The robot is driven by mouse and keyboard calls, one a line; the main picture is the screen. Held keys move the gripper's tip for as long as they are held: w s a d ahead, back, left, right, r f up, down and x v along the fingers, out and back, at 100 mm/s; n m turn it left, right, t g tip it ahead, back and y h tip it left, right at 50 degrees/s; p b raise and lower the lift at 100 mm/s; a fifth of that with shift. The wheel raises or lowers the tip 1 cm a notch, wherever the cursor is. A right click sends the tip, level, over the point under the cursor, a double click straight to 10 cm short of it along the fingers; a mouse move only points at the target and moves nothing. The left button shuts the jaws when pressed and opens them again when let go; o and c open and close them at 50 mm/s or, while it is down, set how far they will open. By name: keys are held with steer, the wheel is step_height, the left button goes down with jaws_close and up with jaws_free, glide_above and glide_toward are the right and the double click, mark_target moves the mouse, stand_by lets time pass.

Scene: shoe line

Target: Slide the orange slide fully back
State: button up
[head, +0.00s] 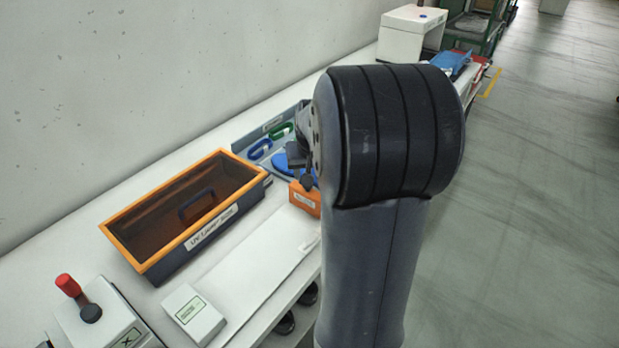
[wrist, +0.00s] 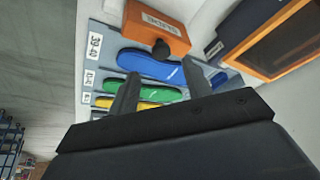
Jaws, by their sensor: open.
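The orange slide (head: 305,199) is a block with a white label on its front, partly hidden behind my arm in the head view. In the wrist view the orange slide (wrist: 150,30) shows at the top, with a dark round knob (wrist: 161,48) on its near side. My gripper (wrist: 160,68) is open, its two fingers apart and pointing toward the slide. The knob lies beyond and between the fingertips in that view; I see no contact. In the head view my gripper (head: 300,165) is mostly hidden behind the arm, just above the slide.
A grey tray (head: 246,140) holds blue, green and yellow sole shapes (wrist: 150,65) in labelled rows. An orange-rimmed UV box (head: 180,178) stands left of the slide. A red-knobbed lever device (head: 95,315) and a white block (head: 193,314) are at front left. A white panel (head: 262,252) lies clear.

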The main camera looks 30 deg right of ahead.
steer(key=v, duration=0.6)
steer(key=shift+d+f, duration=0.1)
steer(key=shift+f, duration=0.1)
glide_toward(306, 195)
steer(key=w+d+f, duration=0.2)
steer(key=f, duration=0.1)
steer(key=w+d+f, duration=0.1)
steer(key=w, duration=0.1)
steer(key=shift+f, duration=0.3)
steer(key=shift+s+a, duration=0.2)
steer(key=shift+a, duration=0.4)
steer(key=shift+r, duration=0.1)
